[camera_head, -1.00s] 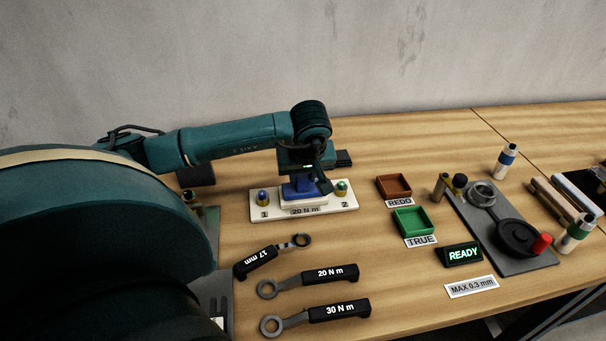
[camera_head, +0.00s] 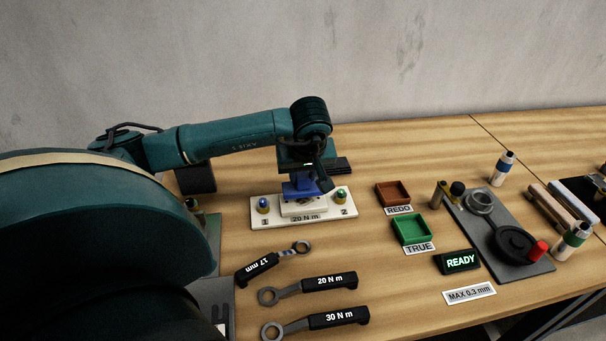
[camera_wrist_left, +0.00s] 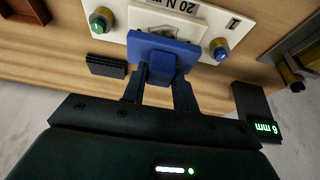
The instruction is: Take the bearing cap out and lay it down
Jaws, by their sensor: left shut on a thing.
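The blue bearing cap (camera_head: 300,188) is in the grip of my left gripper (camera_head: 309,178), over the cream block of the white base plate (camera_head: 278,221). In the left wrist view my left gripper (camera_wrist_left: 162,90) is shut on the upright part of the blue cap (camera_wrist_left: 163,50). The cap looks raised a little above the block, but the exact gap is hard to tell. Bolts 1 (camera_head: 263,205) and 2 (camera_head: 341,196) stand at the plate's two ends, clear of the cap. My right gripper is not in view.
Three wrenches lie in front, among them the 20 N m one (camera_head: 310,289). A red REDO tray (camera_head: 394,194) and a green TRUE tray (camera_head: 412,231) stand to the right, near the READY display (camera_head: 459,261). Bare table lies behind the trays.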

